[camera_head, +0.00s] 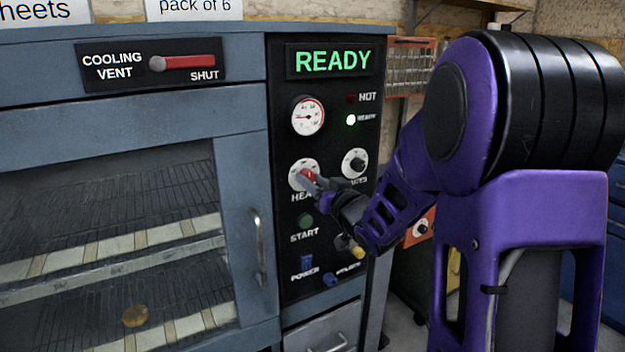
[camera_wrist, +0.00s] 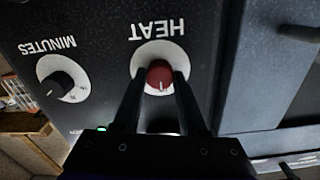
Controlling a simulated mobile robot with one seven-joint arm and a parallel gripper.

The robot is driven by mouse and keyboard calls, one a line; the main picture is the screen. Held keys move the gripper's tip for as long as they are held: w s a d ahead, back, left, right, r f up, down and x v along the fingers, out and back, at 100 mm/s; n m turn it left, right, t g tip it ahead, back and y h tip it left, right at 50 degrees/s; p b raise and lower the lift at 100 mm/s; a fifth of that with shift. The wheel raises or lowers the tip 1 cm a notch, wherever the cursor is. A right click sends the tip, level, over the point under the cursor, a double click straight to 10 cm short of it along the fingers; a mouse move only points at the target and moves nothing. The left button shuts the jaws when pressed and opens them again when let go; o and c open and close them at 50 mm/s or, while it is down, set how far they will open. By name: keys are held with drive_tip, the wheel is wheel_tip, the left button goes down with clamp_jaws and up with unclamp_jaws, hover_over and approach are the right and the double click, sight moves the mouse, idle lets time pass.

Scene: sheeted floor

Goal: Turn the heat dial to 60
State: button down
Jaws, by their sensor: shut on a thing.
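The heat dial (camera_head: 306,175) is a red knob on a white round scale, on the oven's black control panel. It also shows in the wrist view (camera_wrist: 159,76), where the picture is upside down and the word HEAT reads inverted. My gripper (camera_head: 312,180) reaches in from the right, with its fingertips at the knob. In the wrist view the two dark fingers (camera_wrist: 160,85) stand on either side of the red knob and are shut on it. A light pointer line shows on the knob. The scale's numbers are too small to read, and the fingers hide part of the scale.
The minutes dial (camera_head: 355,163) is right of the heat dial. A gauge (camera_head: 308,116) and the lit READY display (camera_head: 332,61) are above. The green start button (camera_head: 305,220) and blue power switch (camera_head: 306,263) are below. The red cooling vent lever (camera_head: 188,62) is at SHUT.

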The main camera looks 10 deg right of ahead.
idle(0.3)
drive_tip(key=shift+r, duration=0.1)
drive_tip(key=shift+c, duration=2.3)
unclamp_jaws()
